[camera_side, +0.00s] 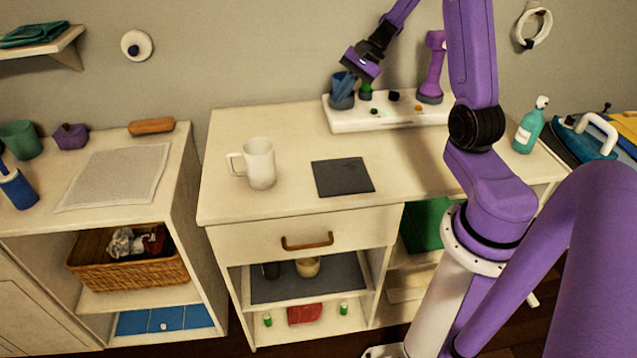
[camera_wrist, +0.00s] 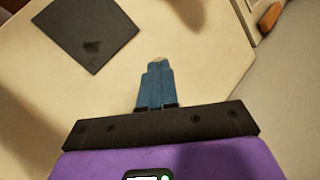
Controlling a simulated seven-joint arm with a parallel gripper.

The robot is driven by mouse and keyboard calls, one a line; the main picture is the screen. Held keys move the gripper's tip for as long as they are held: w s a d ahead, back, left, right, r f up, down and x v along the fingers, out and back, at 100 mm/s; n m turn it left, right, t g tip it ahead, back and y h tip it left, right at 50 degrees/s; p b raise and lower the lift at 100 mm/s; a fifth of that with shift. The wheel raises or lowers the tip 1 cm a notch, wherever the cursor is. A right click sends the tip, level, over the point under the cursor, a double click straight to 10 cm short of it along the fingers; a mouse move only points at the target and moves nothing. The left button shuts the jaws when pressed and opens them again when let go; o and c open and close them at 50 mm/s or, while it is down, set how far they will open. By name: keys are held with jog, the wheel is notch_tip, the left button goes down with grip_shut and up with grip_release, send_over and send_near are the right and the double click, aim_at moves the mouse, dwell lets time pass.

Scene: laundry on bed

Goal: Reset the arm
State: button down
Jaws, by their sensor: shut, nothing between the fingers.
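My gripper (camera_side: 343,88) hangs from my purple arm above the back of the cabinet top (camera_side: 285,125), in front of the white rack as the side view sees it. Its blue fingers are together with nothing between them, as the wrist view also shows (camera_wrist: 158,68). The fingers overlap a dark cup in the side view, and I cannot tell how far apart they are. A white mug (camera_side: 259,163) stands upright on the cabinet top, next to a flat dark square mat (camera_side: 342,177). The mat shows at the upper left of the wrist view (camera_wrist: 85,35).
A white rack (camera_side: 372,121) with several small items and a purple dumbbell-shaped thing (camera_side: 432,68) stands at the back. A teal bottle (camera_side: 530,126) and an iron (camera_side: 590,135) are at right. A left cabinet carries a cloth (camera_side: 115,175) and a wicker basket (camera_side: 130,270).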

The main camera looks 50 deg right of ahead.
jog(key=s+a+r+n+g+h, duration=0.1)
jog(key=s+a+n+g, duration=0.2)
jog(key=a, duration=0.4)
jog(key=s+a+r+n+g, duration=0.1)
jog(key=s+a+n, duration=0.3)
jog(key=a+n, duration=0.15)
jog(key=s+a+r+n+g+h, duration=0.1)
jog(key=s+a+n, duration=0.25)
jog(key=a, duration=0.45)
jog(key=s+a+n+h, duration=0.2)
jog(key=s+n, duration=0.5)
jog(key=s, duration=0.1)
jog(key=s+a+n+t+h, duration=0.1)
jog(key=s+a+n+h, duration=0.1)
jog(key=s+n, duration=0.6)
jog(key=shift+s+r, duration=0.3)
jog(key=shift+r, duration=0.05)
